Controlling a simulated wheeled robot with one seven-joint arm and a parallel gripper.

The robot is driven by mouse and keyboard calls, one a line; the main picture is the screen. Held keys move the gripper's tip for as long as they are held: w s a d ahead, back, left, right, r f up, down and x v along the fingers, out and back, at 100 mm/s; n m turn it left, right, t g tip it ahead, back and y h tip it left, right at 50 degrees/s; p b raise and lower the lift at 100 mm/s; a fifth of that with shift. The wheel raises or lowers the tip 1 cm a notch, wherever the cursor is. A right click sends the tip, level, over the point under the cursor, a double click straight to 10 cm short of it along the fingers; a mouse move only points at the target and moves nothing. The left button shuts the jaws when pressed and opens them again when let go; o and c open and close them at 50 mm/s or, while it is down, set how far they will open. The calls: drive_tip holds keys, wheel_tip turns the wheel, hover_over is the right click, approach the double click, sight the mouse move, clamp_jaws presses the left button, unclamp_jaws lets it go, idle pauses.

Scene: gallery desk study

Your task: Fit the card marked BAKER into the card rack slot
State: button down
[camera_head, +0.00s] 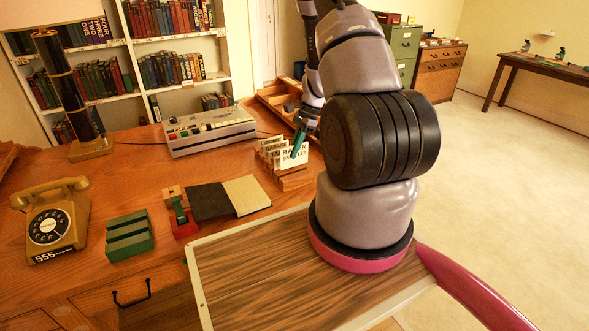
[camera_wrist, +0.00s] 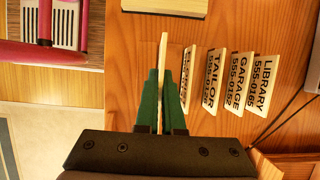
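The white card marked BAKER (camera_head: 290,155) is upright at the front of the wooden card rack (camera_head: 294,182). My gripper (camera_head: 299,144) is shut on it, with one green finger across its face. In the wrist view the card (camera_wrist: 162,48) shows edge-on between the green fingers of my gripper (camera_wrist: 162,82). It stands left of the other cards and roughly in line with them. I cannot tell whether its lower edge is inside a slot. Behind it in the rack are the TAILOR card (camera_wrist: 214,78), the GARAGE card (camera_wrist: 236,82) and the LIBRARY card (camera_wrist: 262,84).
A grey machine with buttons (camera_head: 208,130) stands behind and left of the rack. Wooden trays (camera_head: 272,97) are behind.

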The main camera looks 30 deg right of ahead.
sight(294, 164)
drive_tip(key=shift+a+f, duration=0.15)
drive_tip(key=shift+f, duration=2.7)
drive_tip(key=shift+f, duration=0.1)
drive_tip(key=c, duration=1)
unclamp_jaws()
drive_tip(key=shift+c, duration=0.2)
